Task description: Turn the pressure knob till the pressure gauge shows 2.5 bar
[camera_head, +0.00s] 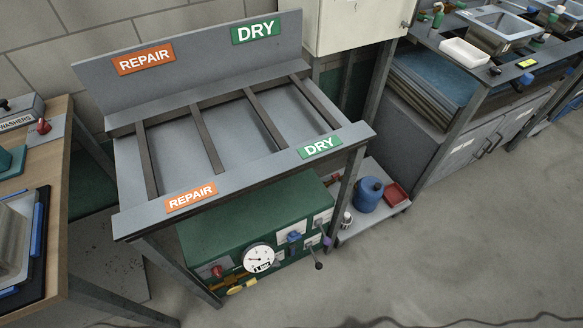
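The pressure gauge (258,258) is a round white dial with dark marks, on the front of a green unit (235,218) under the rack. Its needle reading is too small to make out. Several controls sit around it: a red one (217,271) to its left, a blue one (294,237) to its right, and a black-tipped lever (318,266) farther right. I cannot tell which is the pressure knob. A yellow piece (240,287) shows below and left of the gauge. My gripper is not in view.
A grey rack (240,165) with REPAIR and DRY signs overhangs the green unit. A blue container (368,194) and red tray (396,194) stand on a low shelf to its right. A wooden bench (58,150) is at left. Floor in front is mostly clear; a dark cable lies at the bottom.

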